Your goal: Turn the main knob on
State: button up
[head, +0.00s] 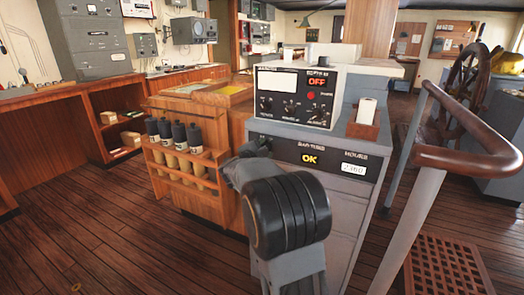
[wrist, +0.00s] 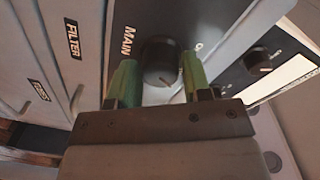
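The main knob (wrist: 160,60) is a dark round knob beside the word MAIN on a dark panel in the wrist view. My gripper (wrist: 158,78) is open, with one green fingertip on each side of the knob. A gap shows between the fingers and the knob, and I see no clear contact. The knob's setting is hard to read. In the head view, my arm hides the knob and most of the gripper at the left end of the console's black panel (head: 330,161). That panel shows a lit yellow OK and an hours counter.
An instrument box (head: 294,96) showing red OFF sits on the grey console (head: 345,215). Another knob (wrist: 261,62) is right of the main knob. A wooden rack (head: 195,185) of dark-capped tubes stands left, and a handrail (head: 470,125) right. Wooden floor (head: 110,235) is clear at left.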

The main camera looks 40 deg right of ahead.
jog(key=o, duration=0.3)
jog(key=shift+w+a, duration=0.1)
jog(key=shift+a, duration=0.05)
jog(key=p+v, duration=0.1)
jog(key=v, duration=1.2)
jog(key=shift+a+p, duration=0.35)
jog(key=shift+p, duration=0.05)
jog(key=a+r+n+t+y+p, duration=0.6)
jog(key=a+r+n+y+p, duration=0.55)
jog(key=n+y, duration=0.2)
jog(key=s+a+n+g+y+p, duration=0.1)
jog(key=s+n+g+p, duration=0.4)
jog(key=s, duration=0.4)
jog(key=s+a+n+g+y+p, duration=0.1)
jog(key=s+a+n+g+p, duration=0.1)
jog(key=s+n+g+p, duration=0.3)
jog(key=s+p, duration=0.1)
jog(key=s, duration=0.3)
jog(key=shift+s+a+n, duration=0.25)
jog(key=shift+s+n, duration=0.05)
jog(key=shift+n, duration=0.05)
